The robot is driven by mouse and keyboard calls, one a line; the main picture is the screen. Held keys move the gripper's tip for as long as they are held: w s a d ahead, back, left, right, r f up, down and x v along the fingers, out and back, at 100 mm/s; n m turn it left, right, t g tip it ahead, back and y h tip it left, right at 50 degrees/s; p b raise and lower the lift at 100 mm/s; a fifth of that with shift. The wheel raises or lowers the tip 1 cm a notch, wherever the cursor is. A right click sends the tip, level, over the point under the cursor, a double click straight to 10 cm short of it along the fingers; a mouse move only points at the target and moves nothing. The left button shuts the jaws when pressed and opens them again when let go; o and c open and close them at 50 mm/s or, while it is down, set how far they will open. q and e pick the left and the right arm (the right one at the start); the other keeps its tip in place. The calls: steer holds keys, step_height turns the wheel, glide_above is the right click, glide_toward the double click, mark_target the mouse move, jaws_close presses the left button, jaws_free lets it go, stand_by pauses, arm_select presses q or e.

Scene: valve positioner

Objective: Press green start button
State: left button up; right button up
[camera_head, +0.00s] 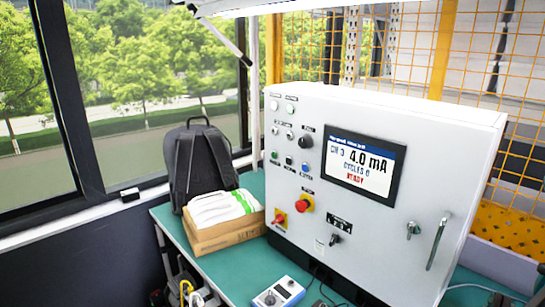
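A grey control cabinet (390,130) stands on a green-topped bench. A small green button (274,155) sits at the left of the lower row on its front panel, beside a dark one and a blue one (305,167). The labels are too small to read. The cabinet screen (361,166) reads 4.0 mA, CYCLES 0 and READY. Neither of my grippers is in view, and nothing covers the green button.
A red emergency knob (304,204) and a red-yellow switch (280,219) are below the buttons. A box with white packs (220,225) and a backpack (200,160) stand left of the cabinet. A small handheld device (278,294) lies in front on the bench (212,274).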

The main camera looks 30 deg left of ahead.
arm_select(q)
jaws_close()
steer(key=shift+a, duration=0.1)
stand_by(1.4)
